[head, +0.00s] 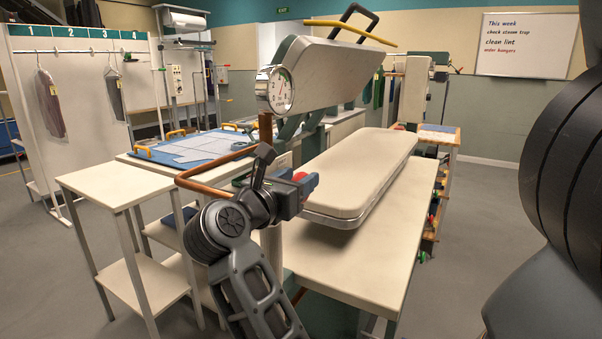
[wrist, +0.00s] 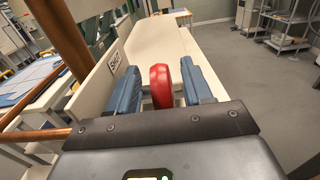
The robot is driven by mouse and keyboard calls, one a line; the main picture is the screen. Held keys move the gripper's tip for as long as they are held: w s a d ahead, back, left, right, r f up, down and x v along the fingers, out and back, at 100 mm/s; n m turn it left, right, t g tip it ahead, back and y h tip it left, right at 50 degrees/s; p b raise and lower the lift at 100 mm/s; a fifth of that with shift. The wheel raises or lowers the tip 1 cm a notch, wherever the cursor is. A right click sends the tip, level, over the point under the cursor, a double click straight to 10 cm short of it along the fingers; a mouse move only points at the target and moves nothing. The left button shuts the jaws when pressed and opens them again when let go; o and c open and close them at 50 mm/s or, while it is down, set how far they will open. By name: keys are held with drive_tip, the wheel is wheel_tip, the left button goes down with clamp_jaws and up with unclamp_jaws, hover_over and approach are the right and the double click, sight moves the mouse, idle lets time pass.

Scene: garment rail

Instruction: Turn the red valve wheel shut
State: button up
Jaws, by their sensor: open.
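The red valve wheel (wrist: 160,86) shows edge-on in the wrist view, between the two blue finger pads of my gripper (wrist: 163,88). A gap shows on each side of the wheel, wider on the left, so the jaws stand open around it. In the head view my gripper (head: 306,187) is beside the front end of the press, and only a small red part of the wheel (head: 299,176) shows past it. The copper pipe (head: 215,183) runs to the left of my gripper. A label plate (wrist: 114,61) stands just left of the wheel in the wrist view.
The padded press board (head: 365,170) lies right of my gripper, with the raised press head (head: 335,75) and a round gauge (head: 281,90) above. A white side table (head: 115,185) stands at left. Open floor (head: 460,230) lies to the right.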

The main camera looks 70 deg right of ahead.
drive_tip(key=shift+x, duration=0.95)
drive_tip(key=shift+c, duration=0.2)
clamp_jaws()
